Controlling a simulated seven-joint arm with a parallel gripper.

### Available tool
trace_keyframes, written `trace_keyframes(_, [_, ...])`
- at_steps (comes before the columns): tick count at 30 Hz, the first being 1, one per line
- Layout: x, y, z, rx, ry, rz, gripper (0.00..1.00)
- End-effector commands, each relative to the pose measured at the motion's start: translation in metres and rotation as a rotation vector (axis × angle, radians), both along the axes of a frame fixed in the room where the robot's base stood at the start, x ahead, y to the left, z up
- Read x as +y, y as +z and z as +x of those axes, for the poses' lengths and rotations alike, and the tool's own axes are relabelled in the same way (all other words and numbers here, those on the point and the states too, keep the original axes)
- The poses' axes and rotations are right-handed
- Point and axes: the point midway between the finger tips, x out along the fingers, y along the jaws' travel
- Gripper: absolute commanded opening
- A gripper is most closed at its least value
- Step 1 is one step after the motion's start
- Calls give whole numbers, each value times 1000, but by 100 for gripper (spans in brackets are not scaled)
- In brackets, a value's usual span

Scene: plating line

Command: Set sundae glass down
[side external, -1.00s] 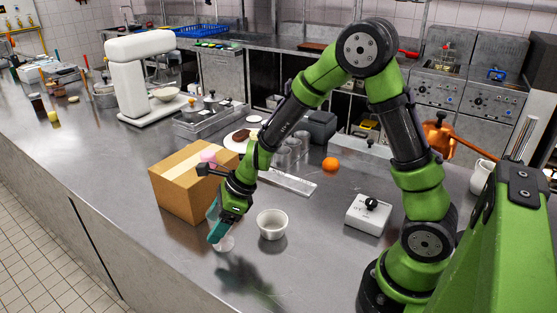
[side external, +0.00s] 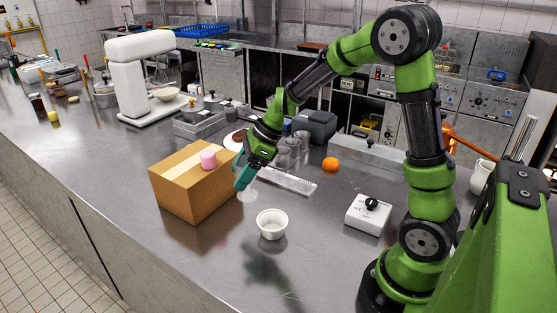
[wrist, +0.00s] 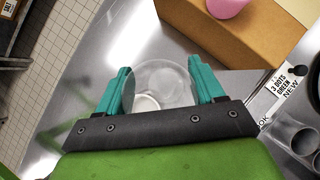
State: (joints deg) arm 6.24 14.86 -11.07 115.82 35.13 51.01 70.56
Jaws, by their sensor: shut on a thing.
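My gripper (side external: 243,181) has teal fingers and is shut on the clear sundae glass (side external: 249,195), just right of the cardboard box. In the wrist view the round glass rim (wrist: 163,75) sits between the two teal fingers (wrist: 162,90). The glass is see-through and partly hidden by the fingers in the side view. I cannot tell whether its foot touches the counter.
A white bowl (side external: 272,224) is in front. A metal strip (side external: 288,182), an orange (side external: 331,164) and a white switch box (side external: 368,213) lie rightward.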

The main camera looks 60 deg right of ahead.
Motion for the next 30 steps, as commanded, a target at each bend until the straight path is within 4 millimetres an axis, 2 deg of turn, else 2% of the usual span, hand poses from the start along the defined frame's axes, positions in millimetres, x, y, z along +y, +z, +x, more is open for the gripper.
trace_keyframes(1, [-21,-3,-3,2,41,1,26])
trace_keyframes(3, [-43,-7,-9,3,134,2,26])
trace_keyframes(12, [-125,-18,-46,5,636,-1,26])
trace_keyframes(23, [-200,-19,-99,4,1323,-1,26])
trace_keyframes(30, [-248,-11,-144,6,1886,0,26])
